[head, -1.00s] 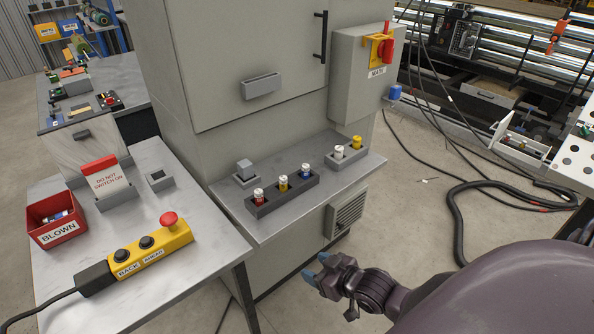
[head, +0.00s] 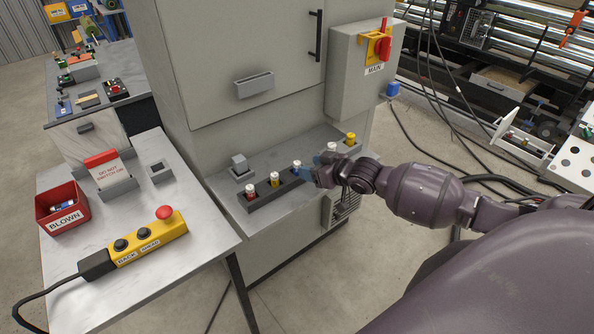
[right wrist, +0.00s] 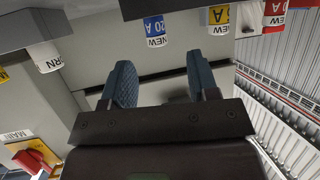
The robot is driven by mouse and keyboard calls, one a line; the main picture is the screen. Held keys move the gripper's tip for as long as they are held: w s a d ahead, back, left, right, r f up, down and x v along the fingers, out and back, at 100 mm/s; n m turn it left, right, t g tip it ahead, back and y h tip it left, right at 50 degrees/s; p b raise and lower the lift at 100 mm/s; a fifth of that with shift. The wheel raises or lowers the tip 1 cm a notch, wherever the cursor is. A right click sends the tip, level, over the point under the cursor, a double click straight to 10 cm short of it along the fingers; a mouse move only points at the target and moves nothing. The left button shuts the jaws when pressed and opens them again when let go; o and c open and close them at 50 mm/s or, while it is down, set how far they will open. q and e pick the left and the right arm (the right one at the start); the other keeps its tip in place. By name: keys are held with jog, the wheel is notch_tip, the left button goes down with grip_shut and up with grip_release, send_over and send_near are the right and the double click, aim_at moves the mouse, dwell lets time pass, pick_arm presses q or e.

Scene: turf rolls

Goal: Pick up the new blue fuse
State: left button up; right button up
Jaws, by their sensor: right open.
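The new blue fuse (head: 297,164) stands upright in the dark rack (head: 262,200) on the cabinet shelf, at the rack's right end. In the right wrist view the blue fuse (right wrist: 154,30), labelled 20 A NEW, shows just beyond the fingertips, roughly in line with the gap between them. My right gripper (head: 314,168) is open and empty, close beside the fuse on its right. In the right wrist view both fingers (right wrist: 162,75) are spread apart. My left gripper is not in view.
A yellow fuse (head: 274,180) and a red fuse (head: 251,193) share the rack. Behind my gripper, a second holder carries a white-topped fuse (head: 332,148) and a yellow one (head: 350,139). The red BLOWN bin (head: 62,220) and yellow control box (head: 147,240) are on the left bench.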

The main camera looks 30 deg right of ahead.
aim_at(299, 164)
jog(key=shift+x, duration=3.2)
jog(key=shift+d, duration=0.2)
jog(key=shift+r, duration=0.1)
jog(key=c, duration=1)
